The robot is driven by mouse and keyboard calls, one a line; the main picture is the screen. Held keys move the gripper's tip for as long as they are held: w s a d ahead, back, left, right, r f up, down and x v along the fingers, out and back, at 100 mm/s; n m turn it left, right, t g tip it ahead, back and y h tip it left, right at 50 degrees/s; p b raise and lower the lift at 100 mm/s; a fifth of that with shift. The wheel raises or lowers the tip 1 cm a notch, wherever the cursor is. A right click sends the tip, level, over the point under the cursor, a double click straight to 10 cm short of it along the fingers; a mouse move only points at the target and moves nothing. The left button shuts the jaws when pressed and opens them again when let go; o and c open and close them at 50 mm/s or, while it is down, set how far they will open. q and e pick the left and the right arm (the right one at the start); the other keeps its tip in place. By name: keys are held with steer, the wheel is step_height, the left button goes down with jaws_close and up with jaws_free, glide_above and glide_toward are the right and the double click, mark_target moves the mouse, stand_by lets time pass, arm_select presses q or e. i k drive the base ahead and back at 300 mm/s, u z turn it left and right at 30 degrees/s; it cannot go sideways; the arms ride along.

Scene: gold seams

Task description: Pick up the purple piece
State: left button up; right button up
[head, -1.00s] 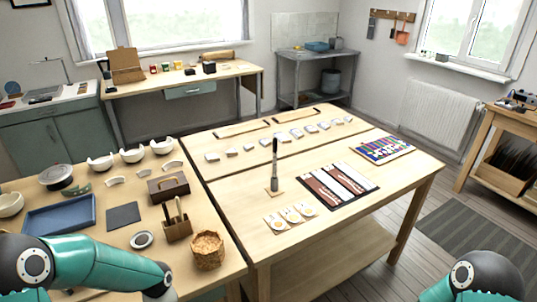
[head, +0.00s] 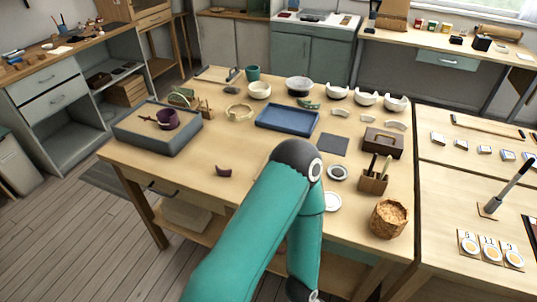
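The purple piece (head: 224,170) is a small, dark, curved shard lying on the bare wooden table (head: 140,152), near its front edge, left of my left arm. My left arm rises from the bottom, bends at an elbow over the table's front edge and runs back down. Its gripper is out of the picture below. My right arm and gripper are not in view.
A blue tray (head: 287,118), white bowls (head: 366,97), a wooden ring (head: 239,111), a tool holder (head: 373,183) and a woven basket (head: 388,219) stand on the table. The wood around the purple piece is clear. A second table (head: 450,205) adjoins on the right.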

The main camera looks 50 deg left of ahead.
mark_target(223, 173)
steer(key=z, duration=2.25)
steer(key=i, duration=0.15)
steer(key=u, duration=4.5)
steer(key=i, duration=0.45)
steer(key=z, duration=0.25)
steer(key=k, duration=0.45)
